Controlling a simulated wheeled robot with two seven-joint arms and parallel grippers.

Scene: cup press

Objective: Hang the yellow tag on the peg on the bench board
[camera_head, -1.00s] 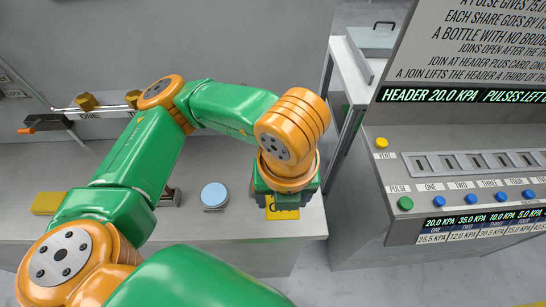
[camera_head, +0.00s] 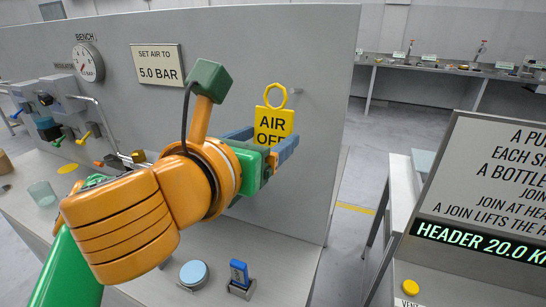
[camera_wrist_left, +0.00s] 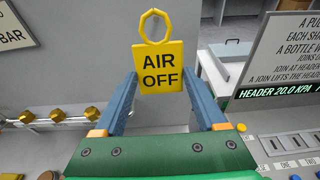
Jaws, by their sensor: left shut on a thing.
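The yellow tag (camera_head: 274,123) reads "AIR OFF" and has a yellow ring on top. My left gripper (camera_head: 275,133) is shut on its two side edges and holds it upright in front of the grey bench board (camera_head: 322,60). The tag also shows between the blue fingers in the left wrist view (camera_wrist_left: 161,67). A thin grey peg (camera_head: 296,91) sticks out of the board, just right of the ring in the head view. The ring looks apart from the peg; the depth between them is hard to tell. My right gripper is not in view.
A gauge (camera_head: 88,62), a "5.0 BAR" sign (camera_head: 158,64) and valves are on the board's left part. A round blue-topped button (camera_head: 194,273) and a blue switch (camera_head: 239,273) stand on the bench below. A console (camera_head: 490,190) stands at right. The board's right end is bare.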

